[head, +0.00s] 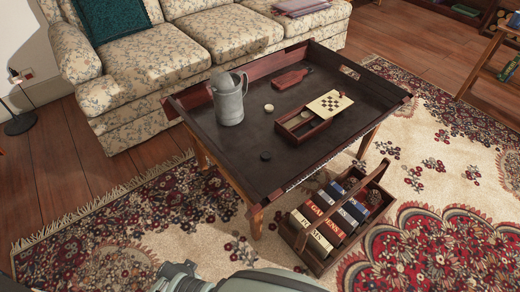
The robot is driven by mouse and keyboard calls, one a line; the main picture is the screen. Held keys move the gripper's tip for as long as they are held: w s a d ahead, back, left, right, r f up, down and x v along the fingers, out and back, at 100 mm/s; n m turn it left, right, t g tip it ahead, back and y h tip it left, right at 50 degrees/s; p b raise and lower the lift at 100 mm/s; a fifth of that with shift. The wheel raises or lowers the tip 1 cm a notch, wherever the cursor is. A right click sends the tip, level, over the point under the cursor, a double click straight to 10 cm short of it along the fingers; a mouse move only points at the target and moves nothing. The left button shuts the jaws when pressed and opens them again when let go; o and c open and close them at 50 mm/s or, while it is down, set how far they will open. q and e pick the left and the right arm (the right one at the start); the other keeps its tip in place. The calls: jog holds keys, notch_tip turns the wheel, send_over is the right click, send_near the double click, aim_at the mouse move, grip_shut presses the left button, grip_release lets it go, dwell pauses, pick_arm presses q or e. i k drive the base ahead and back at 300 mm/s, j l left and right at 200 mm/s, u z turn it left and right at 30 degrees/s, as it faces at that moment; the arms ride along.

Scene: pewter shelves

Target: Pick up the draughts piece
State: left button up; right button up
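A dark round draughts piece (266,155) lies flat on the near part of a dark tray-topped table (225,145), apart from other things. A pale round piece (269,108) lies farther back on the same table. A wooden box (302,130) with a checkerboard lid (330,103) partly across it stands to the right; a light round shape shows in its open part. I cannot tell which piece is meant. Neither of my grippers is in view; only grey parts of my own body show at the bottom edge.
A metal jug (228,100) stands at the table's left, and a red-brown paddle-shaped board (290,79) lies at the back. The tabletop has raised edges. A wooden crate of books (303,246) stands on the rug before the table. A floral sofa (190,45) is behind.

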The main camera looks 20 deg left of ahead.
aim_at(265, 156)
jog(key=i+j+z, duration=0.15)
jog(key=j, duration=0.4)
jog(key=j+z, duration=0.2)
jog(key=j, duration=0.35)
jog(key=i+j+z, duration=0.1)
jog(key=j, duration=0.25)
jog(key=i+j+z, duration=0.1)
jog(key=j, duration=0.3)
jog(key=j+z, duration=0.1)
jog(key=j, duration=0.3)
jog(key=i, duration=0.05)
